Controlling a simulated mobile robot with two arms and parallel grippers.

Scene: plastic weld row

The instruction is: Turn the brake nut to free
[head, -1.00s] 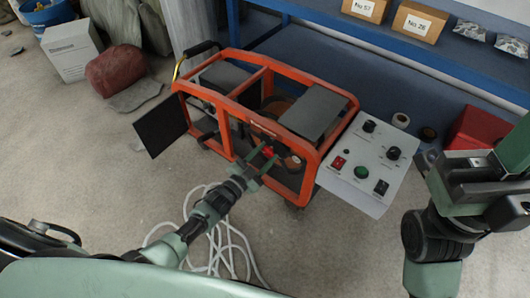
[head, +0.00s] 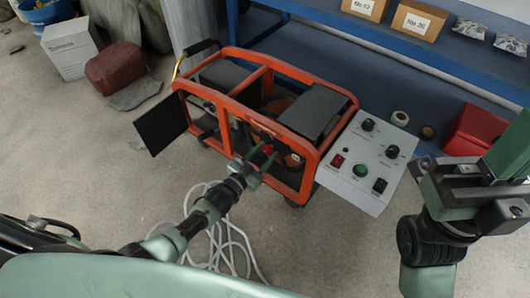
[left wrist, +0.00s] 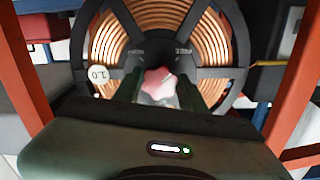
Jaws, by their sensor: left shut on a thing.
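The brake nut (left wrist: 158,84) is a small red, star-shaped knob at the hub of a spool wound with copper-coloured wire (left wrist: 110,38). The spool sits inside an orange-framed machine (head: 228,140). My left gripper (left wrist: 160,92) has one finger on each side of the nut and is shut on it. In the head view my left gripper (head: 262,160) reaches into the frame's open front, with a bit of the red nut (head: 268,149) showing between its fingers. My right gripper (head: 455,190) is at the right, away from the machine; its fingers cannot be made out.
A white control panel (head: 350,185) with knobs and buttons juts from the machine's right side. A black flap (head: 160,125) hangs open at its left. White cable (head: 232,250) lies on the floor in front. A blue shelf (head: 340,35) with boxes stands behind; a red bin (head: 474,130) is at right.

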